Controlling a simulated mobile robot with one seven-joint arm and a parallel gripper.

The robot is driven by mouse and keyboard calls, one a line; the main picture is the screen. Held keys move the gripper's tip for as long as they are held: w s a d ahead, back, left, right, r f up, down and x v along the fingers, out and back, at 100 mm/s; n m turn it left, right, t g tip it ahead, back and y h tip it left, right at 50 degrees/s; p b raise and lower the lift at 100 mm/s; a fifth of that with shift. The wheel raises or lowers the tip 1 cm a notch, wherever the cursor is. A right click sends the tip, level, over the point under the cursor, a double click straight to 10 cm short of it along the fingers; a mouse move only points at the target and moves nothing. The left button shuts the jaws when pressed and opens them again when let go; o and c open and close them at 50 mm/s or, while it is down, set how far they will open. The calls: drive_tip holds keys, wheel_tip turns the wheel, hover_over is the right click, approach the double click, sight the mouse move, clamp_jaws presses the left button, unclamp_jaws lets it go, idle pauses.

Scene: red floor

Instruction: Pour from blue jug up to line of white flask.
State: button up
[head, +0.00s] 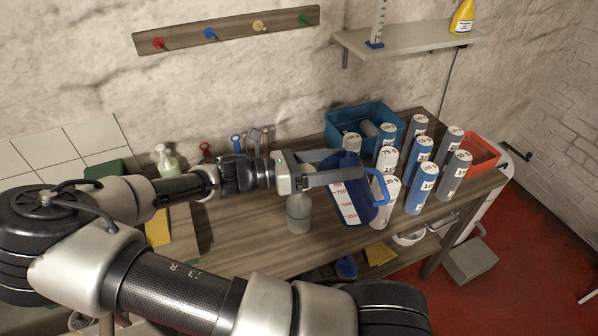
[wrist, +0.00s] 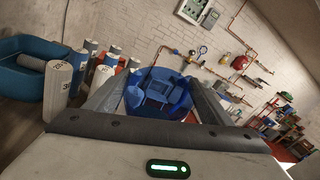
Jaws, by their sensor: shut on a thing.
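The blue jug (head: 372,207) is in my gripper (head: 345,170), held above the wooden workbench. It looks tilted in the head view, with its white scale label facing the camera and its handle on the right. In the wrist view the jug (wrist: 158,92) sits between the two fingers (wrist: 155,84); I cannot make out any liquid in it. A pale, whitish flask (head: 299,214) stands upright on the bench, below my gripper and left of the jug. Its upper part is close to or behind the gripper, and I cannot see its line or its fill level.
Several labelled grey, white and blue cylinders (head: 421,187) stand close to the jug's right. Behind them are a blue bin (head: 340,119) and a red bin (head: 484,150). A soap bottle (head: 167,160) stands at the back left. The bench front is mostly clear.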

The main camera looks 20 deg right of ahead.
drive_tip(key=shift+w+a+r+n+h, duration=0.55)
drive_tip(key=shift+w+a+n+h, duration=0.15)
drive_tip(key=shift+w+h, duration=0.15)
drive_tip(key=shift+w+a+r+n+h, duration=0.1)
drive_tip(key=shift+w+r+n+h, duration=0.15)
drive_tip(key=shift+r, duration=0.2)
drive_tip(key=shift+w+a+r+n+h, duration=0.1)
drive_tip(key=shift+r+n+h, duration=0.1)
drive_tip(key=shift+r+n, duration=0.2)
drive_tip(key=shift+w+a+n+h+b, duration=0.2)
drive_tip(key=shift+n+h+b, duration=0.2)
drive_tip(key=shift+b, duration=0.4)
drive_tip(key=shift+r, duration=0.3)
drive_tip(key=shift+w+n+h, duration=0.1)
drive_tip(key=shift+n+h, duration=0.25)
drive_tip(key=shift+h, duration=0.05)
drive_tip(key=shift+w+a+r+n+t+h+b, duration=0.15)
drive_tip(key=shift+r+n+t+h+b, duration=0.2)
drive_tip(key=shift+r+n, duration=0.2)
drive_tip(key=shift+w+a+r+n+t+h+b, duration=0.1)
drive_tip(key=shift+w+r+n+t+h+b, duration=0.1)
drive_tip(key=shift+r+n+t+h, duration=0.25)
drive_tip(key=shift+w+a+r+n+t+h+b, duration=0.15)
drive_tip(key=shift+r+n+t+h+b, duration=0.15)
drive_tip(key=shift+r+n, duration=0.3)
idle(1.7)
